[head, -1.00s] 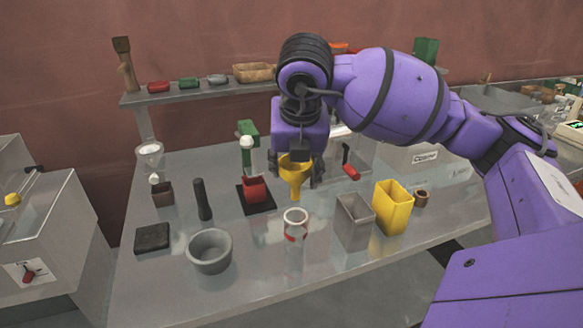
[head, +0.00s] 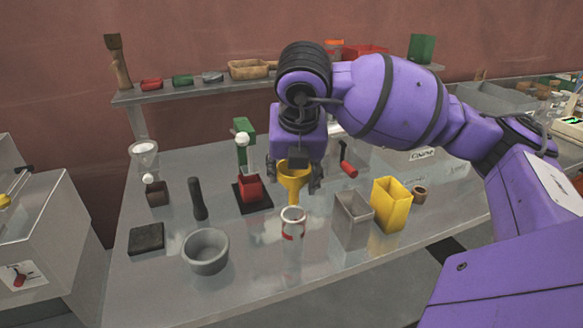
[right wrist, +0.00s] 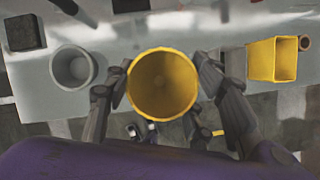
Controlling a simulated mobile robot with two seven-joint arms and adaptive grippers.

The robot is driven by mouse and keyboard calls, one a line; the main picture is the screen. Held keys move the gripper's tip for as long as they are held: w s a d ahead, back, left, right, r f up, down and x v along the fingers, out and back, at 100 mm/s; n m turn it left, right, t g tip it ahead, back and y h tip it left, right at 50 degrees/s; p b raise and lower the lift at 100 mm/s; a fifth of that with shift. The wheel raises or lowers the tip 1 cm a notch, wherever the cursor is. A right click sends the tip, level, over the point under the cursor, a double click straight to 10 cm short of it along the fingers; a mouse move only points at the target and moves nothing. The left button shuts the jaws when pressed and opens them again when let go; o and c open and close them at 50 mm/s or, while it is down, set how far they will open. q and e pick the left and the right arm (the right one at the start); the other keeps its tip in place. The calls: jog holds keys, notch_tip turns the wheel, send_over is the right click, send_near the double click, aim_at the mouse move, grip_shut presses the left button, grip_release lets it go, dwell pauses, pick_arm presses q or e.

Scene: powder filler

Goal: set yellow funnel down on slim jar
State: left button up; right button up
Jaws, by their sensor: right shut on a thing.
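The yellow funnel (head: 293,180) is upright in my right gripper (head: 293,184), spout pointing down, held above the table. In the right wrist view my right gripper (right wrist: 163,88) is shut on the funnel (right wrist: 163,84), with fingers on both sides of its round mouth. The slim jar (head: 292,234), clear with red marks and a pale rim, stands upright on the table, nearer the camera than the funnel. The spout tip appears just behind the jar's rim in the head view; whether they touch cannot be told. In the right wrist view the funnel hides the jar. My left gripper is out of view.
A grey mortar (head: 205,251) stands left of the jar, with a dark pestle (head: 198,199) behind it. A red container (head: 250,188) on a black base is behind left.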

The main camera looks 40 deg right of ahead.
aim_at(294, 197)
jog(key=shift+f+b, duration=0.35)
jog(key=shift+f, duration=0.6)
jog(key=shift+f+b, duration=0.65)
jog(key=shift+f, duration=0.6)
jog(key=shift+f+b, duration=0.65)
jog(key=shift+f, duration=0.5)
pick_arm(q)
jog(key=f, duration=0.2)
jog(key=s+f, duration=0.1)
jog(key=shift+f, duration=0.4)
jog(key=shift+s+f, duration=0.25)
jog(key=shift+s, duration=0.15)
pick_arm(e)
jog(key=shift+f, duration=0.3)
pick_arm(q)
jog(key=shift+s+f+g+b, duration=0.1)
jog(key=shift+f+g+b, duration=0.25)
jog(key=shift+b, duration=0.15)
pick_arm(e)
jog(key=shift+f, duration=0.35)
jog(key=o, duration=1.2)
